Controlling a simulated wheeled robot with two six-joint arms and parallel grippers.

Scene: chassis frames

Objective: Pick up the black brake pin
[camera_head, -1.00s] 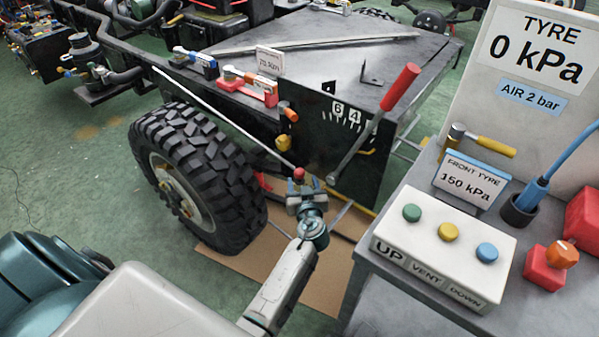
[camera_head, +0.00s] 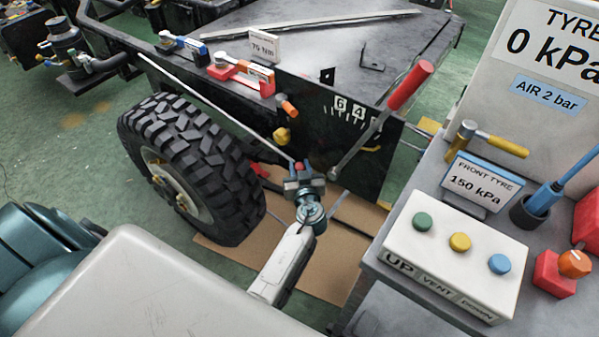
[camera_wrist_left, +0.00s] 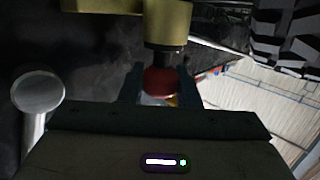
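My left gripper (camera_head: 303,179) is beside the front of the dark chassis, right of the big tyre. Its fingers are apart, with a red knob (camera_head: 299,167) at their tips. In the left wrist view the red knob (camera_wrist_left: 160,82) shows between the fingers of my left gripper (camera_wrist_left: 161,85). A short dark stem (camera_wrist_left: 166,58) joins it to a brass-coloured part (camera_wrist_left: 167,22) above. I cannot tell whether this stem is the black brake pin, or whether the fingers touch the knob. No other black pin can be made out. My right gripper is not in view.
A black tyre (camera_head: 195,165) stands close on the left. A red-handled lever (camera_head: 409,86) leans at the chassis front on the right. A grey bench with a button box (camera_head: 455,256) and hammer (camera_head: 490,140) stands at the right. Brown sheet (camera_head: 325,268) lies below.

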